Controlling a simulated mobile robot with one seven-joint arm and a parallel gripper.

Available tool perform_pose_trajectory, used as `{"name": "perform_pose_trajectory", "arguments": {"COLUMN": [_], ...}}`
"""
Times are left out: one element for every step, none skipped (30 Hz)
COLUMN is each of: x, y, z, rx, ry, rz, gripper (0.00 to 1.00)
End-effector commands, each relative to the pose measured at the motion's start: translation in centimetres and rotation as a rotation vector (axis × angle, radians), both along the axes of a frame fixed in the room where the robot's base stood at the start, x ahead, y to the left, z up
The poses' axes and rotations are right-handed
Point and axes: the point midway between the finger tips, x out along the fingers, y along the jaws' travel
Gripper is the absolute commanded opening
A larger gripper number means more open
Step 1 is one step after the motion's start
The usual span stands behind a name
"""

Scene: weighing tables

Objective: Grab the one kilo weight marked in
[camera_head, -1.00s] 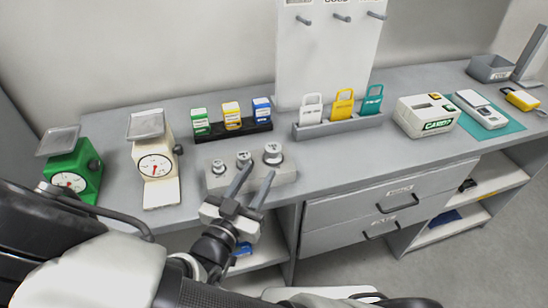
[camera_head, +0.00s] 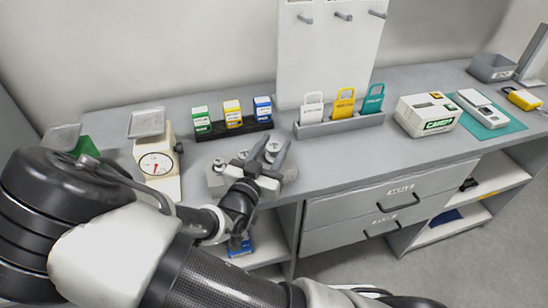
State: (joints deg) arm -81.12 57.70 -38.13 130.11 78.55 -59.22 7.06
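Three silver weights sit in a row in a grey block (camera_head: 290,172) on the bench: one at the left (camera_head: 218,165), one in the middle (camera_head: 243,155), and the largest-looking one at the right (camera_head: 272,148). Their markings are too small to read. My gripper (camera_head: 275,144) is open over the block, its fingers pointing toward the back. The right weight shows between the two fingers. I cannot tell whether they touch it. The gripper hides much of the block's front.
A white dial scale (camera_head: 156,163) stands left of the block, with a green scale (camera_head: 88,147) partly hidden behind my arm. A black rack (camera_head: 205,133) of coloured boxes and a grey holder (camera_head: 310,131) of tags stand behind. Bench right of the block is clear.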

Motion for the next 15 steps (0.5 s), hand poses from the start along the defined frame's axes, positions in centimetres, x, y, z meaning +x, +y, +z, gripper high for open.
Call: {"name": "perform_pose_trajectory", "arguments": {"x": [-0.01, -0.02, -0.02, -0.03, -0.04, -0.04, -0.05, -0.05, -0.05, -0.05, -0.06, -0.06, 0.01, 0.01, 0.01], "y": [0.02, 0.02, 0.02, 0.02, 0.02, 0.02, 0.02, 0.02, 0.02, 0.02, 0.02, 0.02, -0.01, -0.01, -0.01], "z": [0.0, 0.0, 0.01, 0.01, 0.01, 0.01, 0.01, 0.01, 0.01, 0.01, 0.01, 0.01, 0.26, 0.26, 0.26], "rx": [0.0, 0.0, 0.0, 0.0, 0.0, 0.0, 0.0, 0.0, 0.0, 0.0, 0.0, 0.0, 0.0, 0.0, 0.0], "ry": [0.0, 0.0, 0.0, 0.0, 0.0, 0.0, 0.0, 0.0, 0.0, 0.0, 0.0, 0.0, -0.006, -0.006, -0.006], "rz": [0.0, 0.0, 0.0, 0.0, 0.0, 0.0, 0.0, 0.0, 0.0, 0.0, 0.0, 0.0, -0.001, -0.001, -0.001], "gripper": [0.38, 0.36, 0.29, 0.24, 0.19, 0.12, 0.07, 0.02, 0.0, 0.0, 0.0, 0.0, 0.0, 0.0, 0.0]}}
